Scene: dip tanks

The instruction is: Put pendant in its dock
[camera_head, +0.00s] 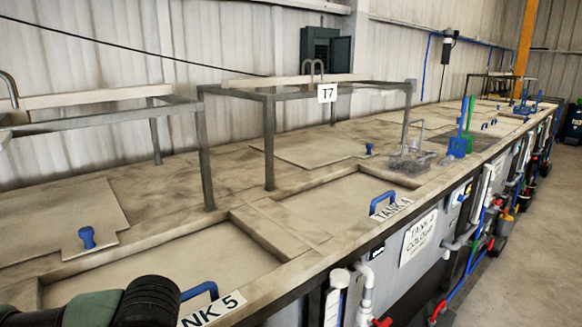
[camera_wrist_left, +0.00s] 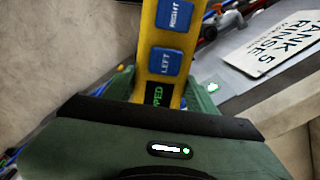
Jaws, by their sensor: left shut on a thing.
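The pendant (camera_wrist_left: 147,50) is a yellow hand control with blue buttons marked RIGHT and LEFT. A dark display with green letters, partly cut off, sits below the buttons. My left gripper (camera_wrist_left: 163,95) is shut on the pendant in the left wrist view, with green fingers on both sides of it. The pendant's upper end runs out of the frame and its lower end is hidden behind the gripper body. The head view shows only part of my left arm at bottom left, not the pendant. I cannot pick out the dock. My right gripper is not in view.
A long row of tanks runs away to the right, with a TANK 4 lid (camera_head: 340,207), blue handles and grey frames (camera_head: 270,140) standing above. Pipes and valves line the front side. A TANK 5 RINSE sign (camera_wrist_left: 270,45) is near the pendant. Floor (camera_head: 540,230) at right is clear.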

